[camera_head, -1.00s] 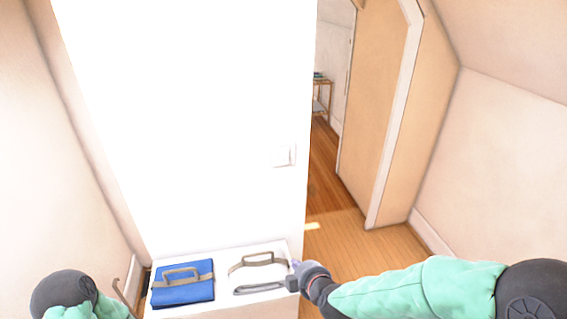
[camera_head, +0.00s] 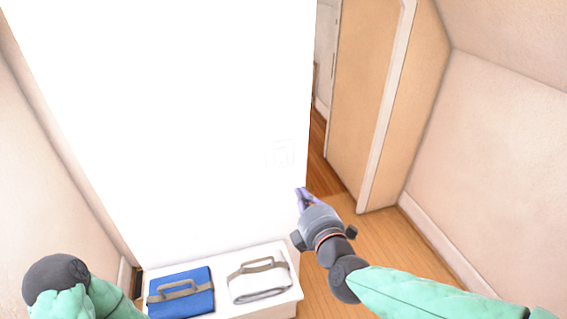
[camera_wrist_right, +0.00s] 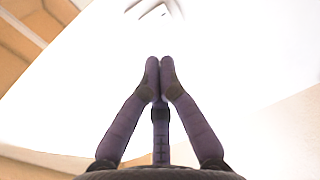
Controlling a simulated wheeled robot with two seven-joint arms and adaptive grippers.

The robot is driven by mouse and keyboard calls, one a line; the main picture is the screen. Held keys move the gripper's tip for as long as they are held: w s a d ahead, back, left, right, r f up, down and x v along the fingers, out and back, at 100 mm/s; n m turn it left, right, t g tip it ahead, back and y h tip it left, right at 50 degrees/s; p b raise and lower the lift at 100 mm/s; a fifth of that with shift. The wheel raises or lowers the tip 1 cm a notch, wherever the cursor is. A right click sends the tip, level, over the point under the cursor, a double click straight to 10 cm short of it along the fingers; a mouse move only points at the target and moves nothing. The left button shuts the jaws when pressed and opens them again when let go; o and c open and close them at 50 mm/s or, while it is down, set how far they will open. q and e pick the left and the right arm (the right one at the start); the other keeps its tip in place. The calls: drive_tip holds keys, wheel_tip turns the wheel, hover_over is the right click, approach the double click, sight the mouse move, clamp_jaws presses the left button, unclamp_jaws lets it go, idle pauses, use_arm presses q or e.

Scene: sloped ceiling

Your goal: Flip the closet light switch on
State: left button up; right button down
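The light switch (camera_head: 282,155) is a pale plate on the bright white wall, near its right edge; it is washed out, and I cannot tell its position. In the right wrist view a plate-like shape (camera_wrist_right: 152,10) shows at the top edge, partly cut off. My right gripper (camera_head: 300,196) is below and slightly right of the switch, apart from it in the picture. Its purple fingers (camera_wrist_right: 160,68) are together and hold nothing. My left gripper is out of view; only part of my left arm shows at lower left.
A low white box or bench (camera_head: 220,301) stands against the wall. It carries a blue folded item (camera_head: 181,301) and a white folded item (camera_head: 259,290), both with grey straps. A doorway with wooden floor (camera_head: 335,262) opens on the right. A sloped wall stands at far right.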

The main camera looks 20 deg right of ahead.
drive_tip(key=b, duration=0.5)
approach(282, 161)
drive_tip(key=w, duration=0.3)
drive_tip(key=w+f, duration=0.1)
drive_tip(key=w, duration=0.1)
drive_tip(key=shift+w+a, duration=0.15)
drive_tip(key=shift+w+r+b, duration=0.1)
drive_tip(key=shift+w+b, duration=0.2)
drive_tip(key=shift+w, duration=0.6)
drive_tip(key=t+b, duration=0.1)
drive_tip(key=b, duration=0.1)
drive_tip(key=shift+w+f+b, duration=0.25)
drive_tip(key=shift+f+b, duration=0.05)
drive_tip(key=shift+f, duration=0.1)
drive_tip(key=shift+r, duration=0.25)
